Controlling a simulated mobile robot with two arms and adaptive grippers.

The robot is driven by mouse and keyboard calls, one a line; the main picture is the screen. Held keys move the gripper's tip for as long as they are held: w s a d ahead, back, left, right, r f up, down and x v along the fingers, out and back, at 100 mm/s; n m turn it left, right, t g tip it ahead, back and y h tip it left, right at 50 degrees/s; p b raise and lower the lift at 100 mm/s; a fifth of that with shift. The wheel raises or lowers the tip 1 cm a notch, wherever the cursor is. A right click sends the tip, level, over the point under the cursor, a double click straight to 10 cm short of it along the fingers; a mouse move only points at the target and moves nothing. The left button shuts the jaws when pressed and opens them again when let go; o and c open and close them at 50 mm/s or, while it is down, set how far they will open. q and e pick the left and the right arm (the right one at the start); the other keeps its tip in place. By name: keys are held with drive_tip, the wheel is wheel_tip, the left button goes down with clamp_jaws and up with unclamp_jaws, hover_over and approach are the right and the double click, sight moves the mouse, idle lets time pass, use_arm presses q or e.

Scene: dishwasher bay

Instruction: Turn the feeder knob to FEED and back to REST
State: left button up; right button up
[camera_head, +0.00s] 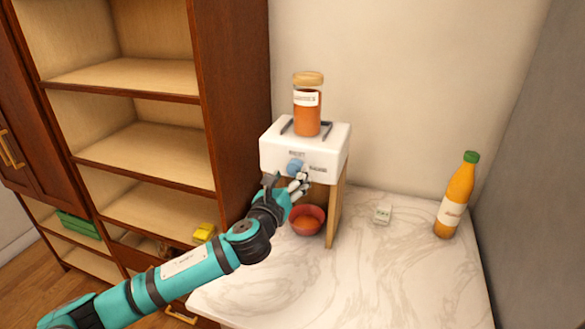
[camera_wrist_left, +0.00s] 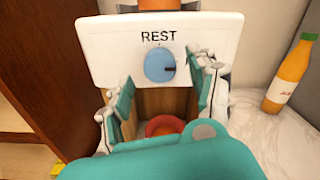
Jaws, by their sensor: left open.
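The feeder (camera_head: 330,150) is a white box on a wooden stand, with a jar (camera_head: 307,112) on top. Its round blue knob (camera_head: 296,167) is on the front face and shows large in the left wrist view (camera_wrist_left: 159,65). REST is printed above the knob, whose dark mark points right. Small lettering right of the knob in the head view is too small to read surely. My left gripper (camera_head: 288,183) is open just in front of the knob, its fingers (camera_wrist_left: 166,92) spread below and on both sides of it, apparently not touching. My right gripper is not in view.
A red bowl (camera_head: 307,220) sits under the feeder. A wooden shelf unit (camera_head: 235,90) stands close on the left.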

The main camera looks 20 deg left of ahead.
sight(295, 168)
use_arm(q)
drive_tip(key=shift+w, duration=1.15)
drive_tip(key=c, duration=1.1)
drive_tip(key=shift+c, duration=0.2)
